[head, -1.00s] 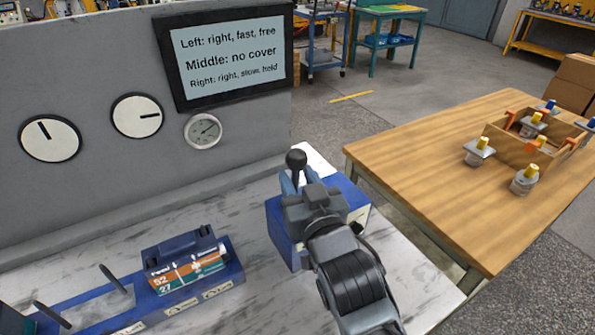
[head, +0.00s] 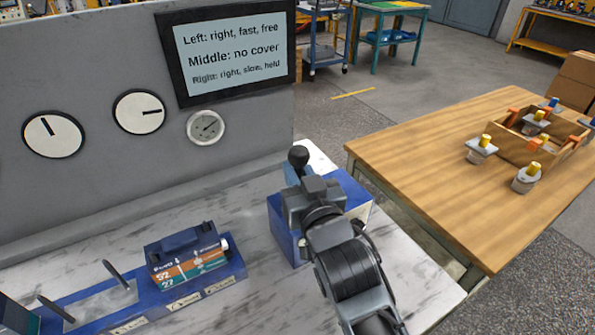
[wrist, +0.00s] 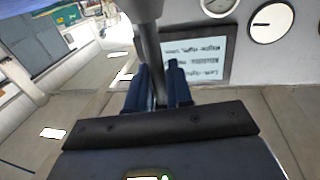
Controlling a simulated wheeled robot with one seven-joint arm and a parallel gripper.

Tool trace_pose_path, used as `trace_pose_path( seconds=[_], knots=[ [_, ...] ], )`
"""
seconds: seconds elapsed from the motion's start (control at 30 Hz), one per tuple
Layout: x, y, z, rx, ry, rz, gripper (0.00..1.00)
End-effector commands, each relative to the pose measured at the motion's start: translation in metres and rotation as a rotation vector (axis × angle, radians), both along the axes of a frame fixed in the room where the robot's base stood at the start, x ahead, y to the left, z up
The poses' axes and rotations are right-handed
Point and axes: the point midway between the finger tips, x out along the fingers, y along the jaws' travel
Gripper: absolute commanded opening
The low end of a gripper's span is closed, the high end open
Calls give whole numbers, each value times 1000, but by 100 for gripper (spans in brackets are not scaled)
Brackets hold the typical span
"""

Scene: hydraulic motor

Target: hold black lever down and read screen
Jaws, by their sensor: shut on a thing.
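The black lever (head: 298,156) has a round knob and stands on a blue box on the bench. My gripper (head: 291,178) is shut on the lever below its knob. In the wrist view the lever's dark shaft (wrist: 150,58) passes between the two blue fingers of my gripper (wrist: 158,88). The screen (head: 232,52) on the grey panel reads "Left: right, fast, free", "Middle: no cover", "Right: right, slow, held". It also shows, upside down, in the wrist view (wrist: 185,58). My wrist hides much of the blue box (head: 283,228).
Two white dials (head: 139,112) and a small round gauge (head: 206,127) are on the panel. A blue base (head: 236,270) with a labelled block (head: 186,258) and upright pins stands at left. A wooden table (head: 425,185) with a parts box is at right.

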Motion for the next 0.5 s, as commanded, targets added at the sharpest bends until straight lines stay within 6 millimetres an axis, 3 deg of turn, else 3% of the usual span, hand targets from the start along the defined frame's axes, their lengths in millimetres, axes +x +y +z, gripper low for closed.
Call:
trace_pose_path(
  seconds=[0.5],
  knots=[
    [-4, -2, -8, 30, -46, -1, 0]
  ],
)
